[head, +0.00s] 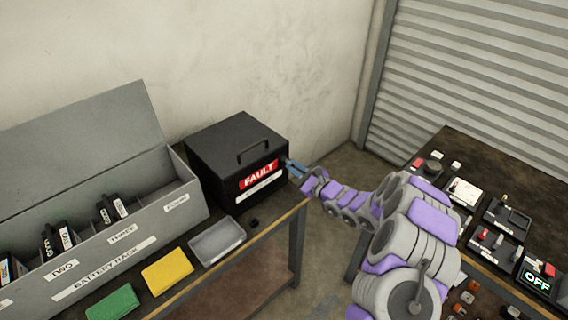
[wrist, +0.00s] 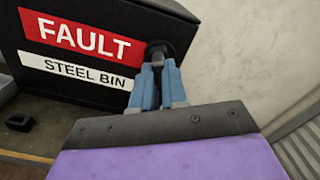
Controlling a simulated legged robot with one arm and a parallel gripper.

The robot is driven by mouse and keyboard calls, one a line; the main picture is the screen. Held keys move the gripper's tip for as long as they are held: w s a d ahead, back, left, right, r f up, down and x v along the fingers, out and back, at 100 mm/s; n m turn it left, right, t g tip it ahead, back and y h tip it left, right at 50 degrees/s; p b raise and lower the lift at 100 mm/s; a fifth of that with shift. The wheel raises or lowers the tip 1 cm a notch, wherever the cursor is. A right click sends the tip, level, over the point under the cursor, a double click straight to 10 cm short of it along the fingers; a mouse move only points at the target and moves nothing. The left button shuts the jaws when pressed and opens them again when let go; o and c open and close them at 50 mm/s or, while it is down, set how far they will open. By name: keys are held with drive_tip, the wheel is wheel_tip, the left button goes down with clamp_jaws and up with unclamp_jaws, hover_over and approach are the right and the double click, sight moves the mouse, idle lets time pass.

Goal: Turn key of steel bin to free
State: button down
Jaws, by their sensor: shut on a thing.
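The steel bin (head: 222,166) is a black box with a handle on its lid, standing shut on the table. Its front bears a red FAULT label (wrist: 75,38) and a white STEEL BIN label (wrist: 75,70). The key (wrist: 160,49) is a dark round piece at the right end of the bin's front. My gripper (head: 291,164) reaches the bin from the right. In the wrist view its blue fingers (wrist: 157,72) are shut on the key. The fingers hide much of the key, so its turn angle cannot be told.
A grey battery rack (head: 140,238) with an open lid stands left of the bin. A grey tray (head: 217,241), a yellow cloth (head: 168,271) and a green cloth (head: 112,304) lie in front. A small black piece (head: 254,222) lies near the table edge. Another table (head: 500,160) stands right.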

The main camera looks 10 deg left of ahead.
drive_tip(key=n, duration=0.9)
drive_tip(key=shift+f, duration=0.1)
drive_tip(key=shift+a, duration=0.1)
drive_tip(key=shift+n, duration=0.6)
drive_tip(key=c, duration=1.6)
unclamp_jaws()
drive_tip(key=shift+n, duration=0.7)
drive_tip(key=o, duration=0.5)
